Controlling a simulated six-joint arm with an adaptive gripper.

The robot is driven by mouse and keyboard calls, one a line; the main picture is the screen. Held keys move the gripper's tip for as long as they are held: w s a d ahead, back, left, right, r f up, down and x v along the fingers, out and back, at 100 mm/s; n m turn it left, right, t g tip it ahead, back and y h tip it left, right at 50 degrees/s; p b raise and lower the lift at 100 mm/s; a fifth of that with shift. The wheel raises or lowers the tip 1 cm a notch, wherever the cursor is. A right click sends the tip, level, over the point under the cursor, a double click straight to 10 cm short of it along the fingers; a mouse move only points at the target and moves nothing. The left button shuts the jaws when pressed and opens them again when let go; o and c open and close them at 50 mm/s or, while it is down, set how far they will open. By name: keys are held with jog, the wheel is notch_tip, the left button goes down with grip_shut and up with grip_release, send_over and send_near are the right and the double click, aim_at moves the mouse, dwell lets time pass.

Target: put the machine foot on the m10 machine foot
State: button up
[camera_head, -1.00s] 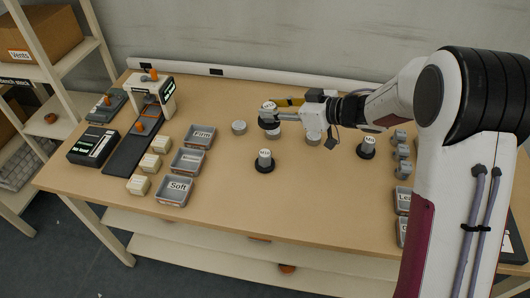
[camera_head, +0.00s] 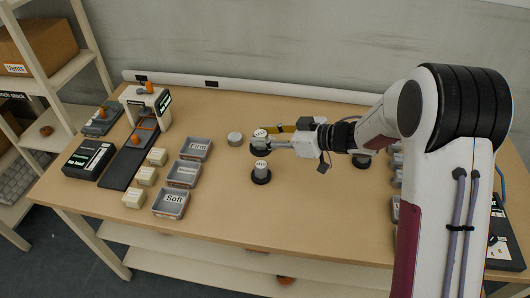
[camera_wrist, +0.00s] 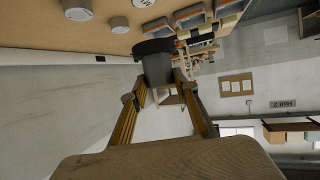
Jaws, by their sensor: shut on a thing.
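My gripper (camera_head: 270,141) is shut on a grey machine foot (camera_head: 260,134) with a black base and a white label on top. In the wrist view the held foot (camera_wrist: 157,70) sits between the fingers, its black disc facing away from the palm. Another machine foot (camera_head: 261,169), grey with a black base and a labelled top, stands upright on the table just in front of the held one. Its label is too small to read surely. The two look close but apart; I cannot tell the height of the held foot.
A grey round piece (camera_head: 235,139) lies left of my gripper. Another dark-based foot (camera_head: 362,160) stands to the right, partly hidden by my arm. Labelled trays (camera_head: 171,202) and cream blocks (camera_head: 134,198) stand at the left. The table front is clear.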

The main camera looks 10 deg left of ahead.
aim_at(270, 151)
jog(key=shift+f, duration=1.2)
jog(key=shift+f, duration=0.1)
jog(key=shift+f, duration=1.8)
jog(key=shift+f, duration=0.1)
jog(key=o, duration=1.1)
jog(key=shift+o, duration=0.2)
jog(key=shift+s+d+r, duration=0.15)
jog(key=shift+d+r, duration=0.25)
jog(key=shift+d, duration=0.15)
jog(key=v, duration=1)
jog(key=shift+s+d+r, duration=0.15)
jog(key=shift+d+r, duration=0.05)
jog(key=shift+d, duration=0.15)
